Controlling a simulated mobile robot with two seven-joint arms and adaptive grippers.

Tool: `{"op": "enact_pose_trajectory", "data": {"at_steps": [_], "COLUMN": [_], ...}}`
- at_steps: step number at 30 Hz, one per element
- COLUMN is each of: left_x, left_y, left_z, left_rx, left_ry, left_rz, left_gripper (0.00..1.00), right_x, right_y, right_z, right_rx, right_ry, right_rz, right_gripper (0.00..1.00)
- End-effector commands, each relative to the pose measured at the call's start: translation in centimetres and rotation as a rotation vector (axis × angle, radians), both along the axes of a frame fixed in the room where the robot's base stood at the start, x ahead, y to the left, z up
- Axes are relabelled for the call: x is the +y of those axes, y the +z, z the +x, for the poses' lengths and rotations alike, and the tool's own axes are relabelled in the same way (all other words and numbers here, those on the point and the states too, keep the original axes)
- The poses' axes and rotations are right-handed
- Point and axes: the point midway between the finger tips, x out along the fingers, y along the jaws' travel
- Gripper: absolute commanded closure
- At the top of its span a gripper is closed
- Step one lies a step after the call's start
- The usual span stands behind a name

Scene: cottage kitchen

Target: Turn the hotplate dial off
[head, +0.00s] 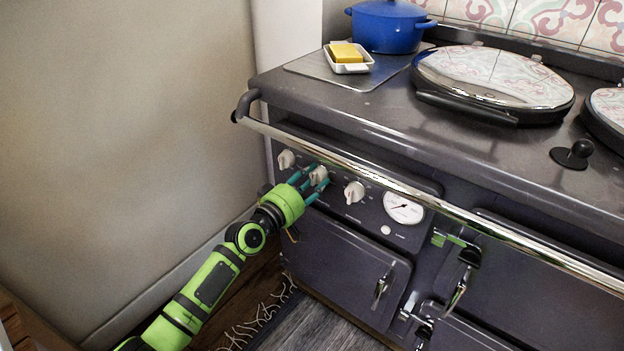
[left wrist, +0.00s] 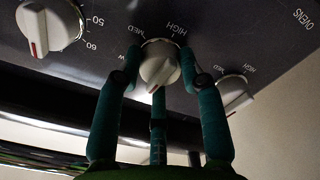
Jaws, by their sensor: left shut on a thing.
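The stove's front panel carries three white dials in a row. My left gripper (head: 312,183) is at the middle dial (head: 318,174), with its teal fingers around the knob. In the left wrist view, the fingers (left wrist: 160,75) are closed on this white dial (left wrist: 158,66), which has "HIGH" and "MED" printed by it. Its pointer is partly hidden between the fingers, so its exact setting is unclear. Another dial (head: 286,159) is to the left, and a dial with a pointer (head: 354,192) is to the right. The right gripper is out of view.
A chrome rail (head: 380,182) runs along the stove front above the dials. A round gauge (head: 403,207) is right of them. A blue pot (head: 388,27) and a butter dish (head: 348,66) stand on top. A plain wall (head: 110,110) is close on the left.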

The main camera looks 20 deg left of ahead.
Motion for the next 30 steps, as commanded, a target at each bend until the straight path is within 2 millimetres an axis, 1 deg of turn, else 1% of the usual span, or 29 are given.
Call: {"op": "enact_pose_trajectory", "data": {"at_steps": [1, 19, 20, 21, 30], "left_x": [-0.38, -0.49, -0.49, -0.47, -0.22], "left_y": [-0.73, -0.79, -0.79, -0.76, -0.33], "left_z": [-0.23, -0.27, -0.27, -0.25, -0.15], "left_rx": [0.022, 0.033, 0.032, 0.032, 0.023], "left_ry": [-0.009, -0.011, -0.010, -0.010, -0.005], "left_rz": [-0.011, -0.041, -0.041, -0.041, -0.042], "left_gripper": [0.94, 0.94, 0.49, 0.37, 0.37], "right_x": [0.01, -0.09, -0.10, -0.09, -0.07], "right_y": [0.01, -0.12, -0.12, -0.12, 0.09], "right_z": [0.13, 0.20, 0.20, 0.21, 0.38], "right_rx": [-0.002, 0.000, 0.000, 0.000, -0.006], "right_ry": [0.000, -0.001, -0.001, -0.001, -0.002], "right_rz": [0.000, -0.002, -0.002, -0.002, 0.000], "right_gripper": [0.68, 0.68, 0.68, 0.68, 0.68]}}
